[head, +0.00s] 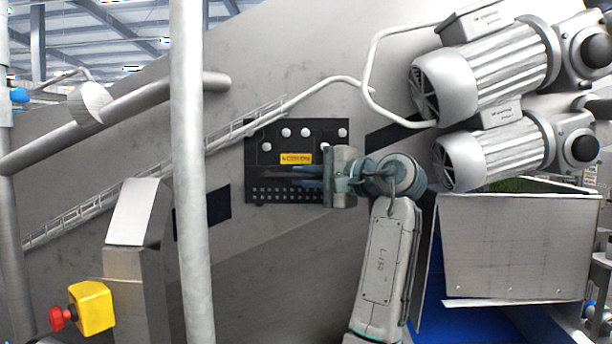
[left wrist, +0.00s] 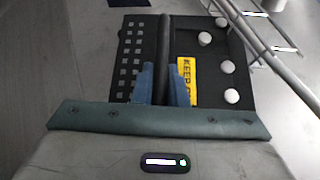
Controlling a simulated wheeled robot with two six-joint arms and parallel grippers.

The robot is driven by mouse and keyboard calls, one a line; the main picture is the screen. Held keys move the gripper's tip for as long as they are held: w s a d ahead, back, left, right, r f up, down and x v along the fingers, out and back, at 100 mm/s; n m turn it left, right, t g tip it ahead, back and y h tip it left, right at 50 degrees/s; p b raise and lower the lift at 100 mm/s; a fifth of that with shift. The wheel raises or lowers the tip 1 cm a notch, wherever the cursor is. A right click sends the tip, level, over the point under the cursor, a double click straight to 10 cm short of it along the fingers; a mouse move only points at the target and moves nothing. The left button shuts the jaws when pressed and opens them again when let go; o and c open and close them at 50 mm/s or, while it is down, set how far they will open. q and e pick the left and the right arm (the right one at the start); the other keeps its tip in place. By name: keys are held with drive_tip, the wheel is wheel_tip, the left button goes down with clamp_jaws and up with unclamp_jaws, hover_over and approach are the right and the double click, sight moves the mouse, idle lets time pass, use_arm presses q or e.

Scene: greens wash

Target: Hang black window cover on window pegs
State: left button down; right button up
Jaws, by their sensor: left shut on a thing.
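The black window cover (head: 297,128) is a flat dark panel with a yellow label (head: 296,158) and rows of small square holes along its lower part. It is upright against the sloping grey machine wall; it also shows in the left wrist view (left wrist: 205,62). Several white round pegs (head: 287,132) show in front of its upper part, also in the left wrist view (left wrist: 228,67). I cannot tell if the cover is seated on them. My left gripper (head: 300,175) is shut on the cover's raised middle bar (left wrist: 164,45), its blue fingers (left wrist: 165,82) either side. The window is hidden.
A vertical grey post (head: 190,180) stands in front at left. A conduit (head: 365,70) runs above the cover. Two motors (head: 480,85) and a steel hopper (head: 515,245) are at right. A yellow box with a red stop button (head: 90,307) is at lower left.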

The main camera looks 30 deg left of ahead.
sight(307, 192)
use_arm(q)
drive_tip(key=shift+f+b, duration=0.35)
drive_tip(key=shift+f, duration=0.3)
drive_tip(key=shift+f, duration=0.25)
drive_tip(key=shift+f+b, duration=0.5)
drive_tip(key=shift+f, duration=0.15)
drive_tip(key=c, duration=1.4)
unclamp_jaws()
drive_tip(key=shift+o, duration=0.2)
